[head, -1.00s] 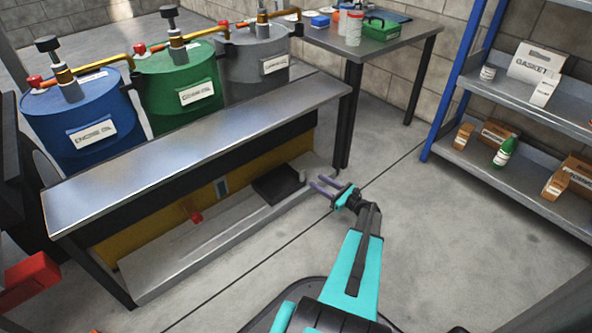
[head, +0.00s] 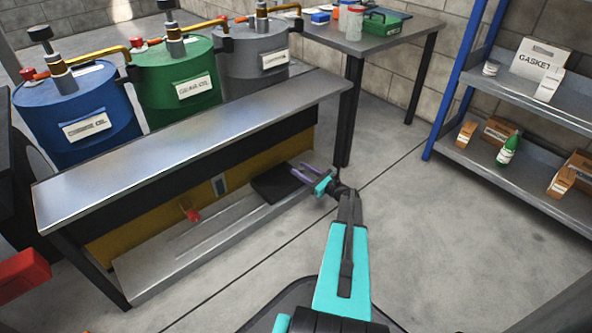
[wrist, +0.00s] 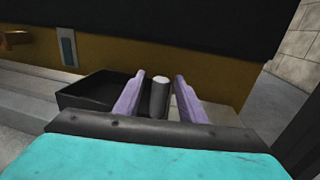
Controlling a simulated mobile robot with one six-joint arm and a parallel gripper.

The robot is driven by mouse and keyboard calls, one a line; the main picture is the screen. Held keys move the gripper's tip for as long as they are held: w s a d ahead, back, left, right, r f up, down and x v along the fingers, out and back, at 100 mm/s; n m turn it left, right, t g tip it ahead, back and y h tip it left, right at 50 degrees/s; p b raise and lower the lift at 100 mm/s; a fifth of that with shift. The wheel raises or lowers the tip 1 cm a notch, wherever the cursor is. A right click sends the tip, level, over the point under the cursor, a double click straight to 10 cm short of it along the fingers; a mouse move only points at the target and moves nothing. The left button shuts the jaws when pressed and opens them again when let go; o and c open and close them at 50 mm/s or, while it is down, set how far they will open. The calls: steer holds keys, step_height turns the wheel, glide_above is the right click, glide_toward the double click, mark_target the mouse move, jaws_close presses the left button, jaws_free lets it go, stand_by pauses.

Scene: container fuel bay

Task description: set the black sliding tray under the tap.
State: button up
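The black sliding tray (head: 270,187) lies on the grey lower ledge under the bench, at its right end. It also shows in the wrist view (wrist: 88,97), left of my fingers. A short grey upright post (wrist: 159,100) with a pale top stands at the tray's right side. My gripper (head: 301,171) is open, with its two purple fingers on either side of the post and gaps showing in the wrist view. A red-handled tap (head: 192,215) sticks out of the yellow panel, well left of the tray. In the wrist view, a brass-coloured piece, likely the tap (wrist: 16,38), shows at the left edge.
The ledge (head: 165,258) is bare between the tray and the space below the tap, with a shallow track along it. The metal bench top (head: 190,150) overhangs it. A dark table leg (head: 343,140) stands just beyond my gripper. Shelves (head: 540,95) stand at right.

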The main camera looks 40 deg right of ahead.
steer(key=shift+w+a+b, duration=0.2)
steer(key=shift+w+b, duration=0.4)
steer(key=shift+w, duration=1.3)
